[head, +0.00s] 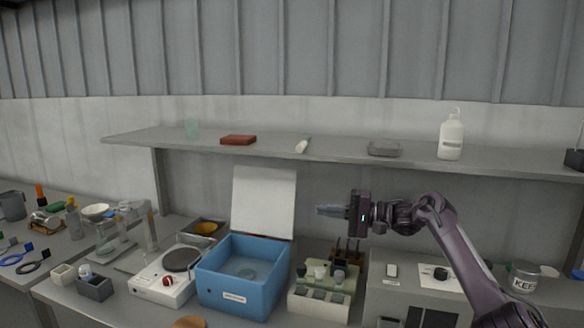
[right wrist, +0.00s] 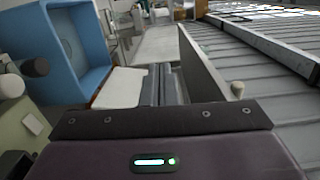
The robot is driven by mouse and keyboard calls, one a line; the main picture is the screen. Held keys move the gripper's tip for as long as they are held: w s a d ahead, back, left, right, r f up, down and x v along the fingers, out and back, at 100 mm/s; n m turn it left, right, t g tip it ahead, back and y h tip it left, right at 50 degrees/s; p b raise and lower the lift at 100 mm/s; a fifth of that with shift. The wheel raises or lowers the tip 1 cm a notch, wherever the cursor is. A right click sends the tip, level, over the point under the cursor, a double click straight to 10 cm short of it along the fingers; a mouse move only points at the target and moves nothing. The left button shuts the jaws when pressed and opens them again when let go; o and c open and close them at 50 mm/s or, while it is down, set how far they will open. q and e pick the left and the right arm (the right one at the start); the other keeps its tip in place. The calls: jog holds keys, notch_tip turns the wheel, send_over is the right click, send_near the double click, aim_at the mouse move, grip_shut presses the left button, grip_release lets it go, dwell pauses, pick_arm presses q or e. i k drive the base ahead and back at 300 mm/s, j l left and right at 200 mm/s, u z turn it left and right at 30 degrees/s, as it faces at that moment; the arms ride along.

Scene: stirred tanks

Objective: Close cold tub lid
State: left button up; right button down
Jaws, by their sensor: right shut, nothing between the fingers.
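The cold tub is a blue open box (head: 236,292) on the bench in the head view, with a pale label on its front. Its white lid (head: 264,202) stands upright at the tub's back edge, so the tub is open. My right gripper (head: 322,210) is shut and empty. It points left, to the right of the lid and above the tub's right side, apart from both. In the right wrist view the tub (right wrist: 82,38) is at the left, and a pale panel (right wrist: 120,88) beside it seems to be the lid. My left gripper is out of view.
A grey shelf (head: 340,153) runs above the bench, with a white bottle (head: 451,137) and a red block (head: 238,140) on it. A white hotplate (head: 163,285) stands left of the tub. A rack with bottles (head: 318,303) stands right of it.

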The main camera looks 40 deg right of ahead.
aim_at(264, 199)
jog(key=i+l, duration=0.2)
jog(key=l, duration=0.15)
jog(key=i+l, duration=0.2)
jog(key=l, duration=0.15)
jog(key=i+l, duration=0.2)
jog(key=l, duration=0.15)
